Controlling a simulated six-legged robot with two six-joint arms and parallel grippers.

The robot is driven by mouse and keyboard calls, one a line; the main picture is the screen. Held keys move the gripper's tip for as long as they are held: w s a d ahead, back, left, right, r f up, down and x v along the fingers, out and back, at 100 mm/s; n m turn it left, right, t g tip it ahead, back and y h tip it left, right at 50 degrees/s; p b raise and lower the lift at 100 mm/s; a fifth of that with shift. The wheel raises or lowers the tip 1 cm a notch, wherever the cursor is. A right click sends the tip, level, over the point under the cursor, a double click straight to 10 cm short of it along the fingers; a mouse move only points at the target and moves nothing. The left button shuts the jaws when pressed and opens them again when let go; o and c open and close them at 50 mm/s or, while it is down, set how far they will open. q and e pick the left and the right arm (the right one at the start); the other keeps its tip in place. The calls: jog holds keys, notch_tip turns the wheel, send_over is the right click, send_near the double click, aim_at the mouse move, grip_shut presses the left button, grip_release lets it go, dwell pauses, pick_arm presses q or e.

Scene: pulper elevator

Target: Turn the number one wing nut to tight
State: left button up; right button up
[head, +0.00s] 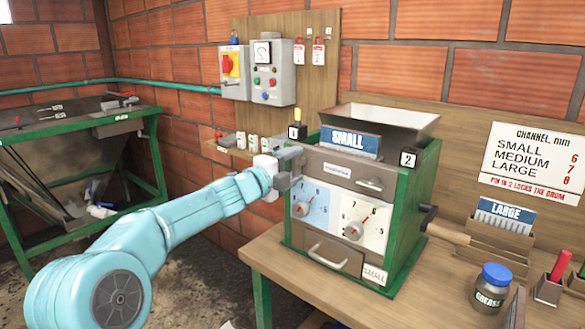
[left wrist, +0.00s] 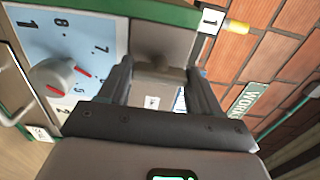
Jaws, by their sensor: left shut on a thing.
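The green and grey pulper (head: 345,167) stands on the wooden bench, with a label 1 (head: 295,132) at its upper left corner and a label 2 (head: 408,158) at its right. My left gripper (head: 291,165) is at the left side of its front, just below label 1. In the left wrist view, the fingers are on both sides of a small grey part, the number one wing nut (left wrist: 160,73), and shut on it. The fingers hide much of it, so its exact angle cannot be told. My right gripper is not in view.
Two dials with red pointers, a left dial (head: 301,208) and a right dial (head: 353,230), sit below the gripper. A yellow-topped pin (head: 297,117) stands by label 1. A grease jar (head: 492,288) and a LARGE plate (head: 504,215) are at right.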

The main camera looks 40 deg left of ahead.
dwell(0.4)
pick_arm(q)
jog(key=o, duration=1.1)
jog(key=shift+c, duration=0.2)
jog(key=s+a+b, duration=0.1)
jog(key=s+b, duration=0.1)
jog(key=s, duration=1.4)
jog(key=shift+s+a, duration=0.15)
jog(key=shift+a, duration=0.05)
